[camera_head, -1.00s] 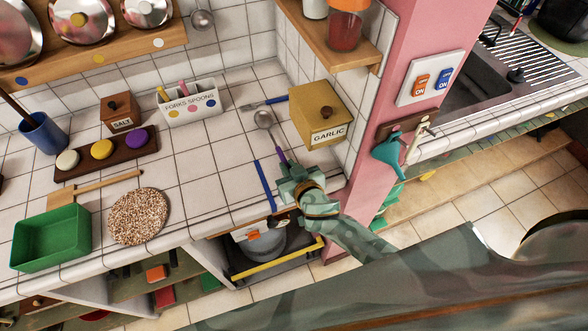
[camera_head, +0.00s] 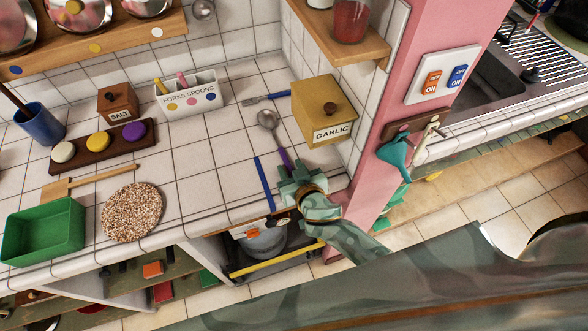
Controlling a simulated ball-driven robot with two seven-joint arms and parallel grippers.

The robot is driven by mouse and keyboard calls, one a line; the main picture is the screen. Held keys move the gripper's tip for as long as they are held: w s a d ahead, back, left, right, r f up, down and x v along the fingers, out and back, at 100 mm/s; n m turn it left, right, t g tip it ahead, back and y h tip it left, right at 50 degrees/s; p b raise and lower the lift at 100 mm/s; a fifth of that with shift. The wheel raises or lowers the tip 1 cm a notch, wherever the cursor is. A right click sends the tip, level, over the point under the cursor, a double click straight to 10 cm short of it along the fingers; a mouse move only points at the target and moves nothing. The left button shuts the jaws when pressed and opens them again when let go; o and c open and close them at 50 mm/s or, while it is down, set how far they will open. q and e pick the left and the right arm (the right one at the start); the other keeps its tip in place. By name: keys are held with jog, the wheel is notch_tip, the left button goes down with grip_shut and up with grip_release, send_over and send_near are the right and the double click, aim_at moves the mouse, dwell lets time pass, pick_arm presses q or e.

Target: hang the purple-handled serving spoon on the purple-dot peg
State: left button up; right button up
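The serving spoon lies on the white tiled counter, its grey bowl (camera_head: 267,119) pointing to the back and its purple handle (camera_head: 285,158) toward the front. My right gripper (camera_head: 289,170) is at the front end of this handle, low over the counter edge. Its fingers overlap the handle end, and I cannot tell whether they are closed on it. No peg with a purple dot can be made out; the wooden rail (camera_head: 125,40) at the upper left shows blue, yellow and white dots. My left gripper is not in view.
A garlic box (camera_head: 331,132) stands right of the spoon, with a blue-handled fork (camera_head: 266,98) behind. A blue strip (camera_head: 264,183) lies left of the gripper. The tiles left of the spoon are mostly clear.

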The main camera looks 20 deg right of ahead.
jog(key=shift+r, duration=0.15)
jog(key=a+v, duration=0.1)
jog(key=v, duration=1.5)
jog(key=shift+s+d, duration=0.2)
jog(key=shift+d, duration=0.15)
jog(key=shift+f, duration=0.25)
